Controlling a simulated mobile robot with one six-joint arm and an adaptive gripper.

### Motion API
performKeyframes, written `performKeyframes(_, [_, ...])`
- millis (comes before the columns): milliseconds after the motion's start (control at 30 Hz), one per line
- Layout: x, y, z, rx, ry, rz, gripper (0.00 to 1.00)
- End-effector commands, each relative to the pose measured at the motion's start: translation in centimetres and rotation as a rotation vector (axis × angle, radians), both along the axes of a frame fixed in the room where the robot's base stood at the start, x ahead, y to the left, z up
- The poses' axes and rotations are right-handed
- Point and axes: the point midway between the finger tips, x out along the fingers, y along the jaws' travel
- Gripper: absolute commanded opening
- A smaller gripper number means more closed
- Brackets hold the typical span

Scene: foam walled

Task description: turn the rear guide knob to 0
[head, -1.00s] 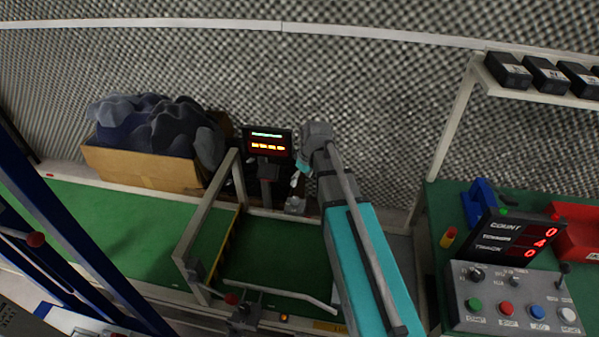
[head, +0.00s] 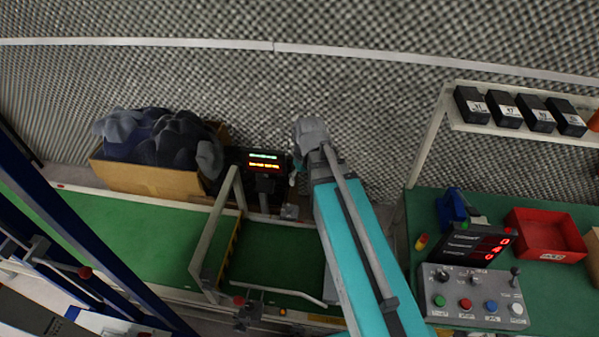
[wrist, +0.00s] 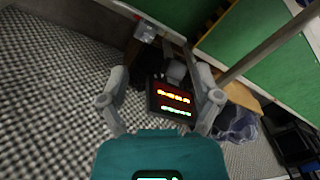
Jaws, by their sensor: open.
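My gripper (wrist: 162,88) is open and empty in the wrist view, its two grey fingers apart on either side of a lit display (wrist: 172,103). The same display (head: 263,162) stands on a post behind the green conveyor in the head view, just left of my arm's end. A small grey block (head: 290,211) sits at the conveyor's rear edge below it; it also shows in the wrist view (wrist: 146,30), outside the fingers. I cannot tell whether this is the rear guide knob, and no dial reading is legible. My arm hides part of the rear edge.
A cardboard box of dark cloth (head: 150,178) stands behind the conveyor (head: 120,228) at left. A frame (head: 215,232) crosses the belt. A control box (head: 475,300), a count display (head: 468,246) and a red bin (head: 545,235) are on the right bench, under a shelf.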

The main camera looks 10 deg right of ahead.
Motion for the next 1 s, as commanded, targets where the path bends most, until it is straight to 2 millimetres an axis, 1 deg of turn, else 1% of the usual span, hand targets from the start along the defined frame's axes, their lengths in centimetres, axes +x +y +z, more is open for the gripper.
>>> performKeyframes(33, [-0.7, 0.0, 2.1, -0.005, 0.005, -0.015, 0.82])
performKeyframes(300, [-3.2, -0.3, 7.2, -0.036, 0.029, -0.114, 0.82])
performKeyframes(500, [-4.7, -0.5, 10.3, -0.055, 0.041, -0.177, 0.82])
performKeyframes(600, [-5.2, -0.5, 11.2, -0.063, 0.046, -0.199, 0.82])
performKeyframes(700, [-5.5, -0.6, 11.7, -0.068, 0.049, -0.212, 0.82])
performKeyframes(1000, [-5.7, -0.6, 11.8, -0.071, 0.051, -0.223, 0.82])
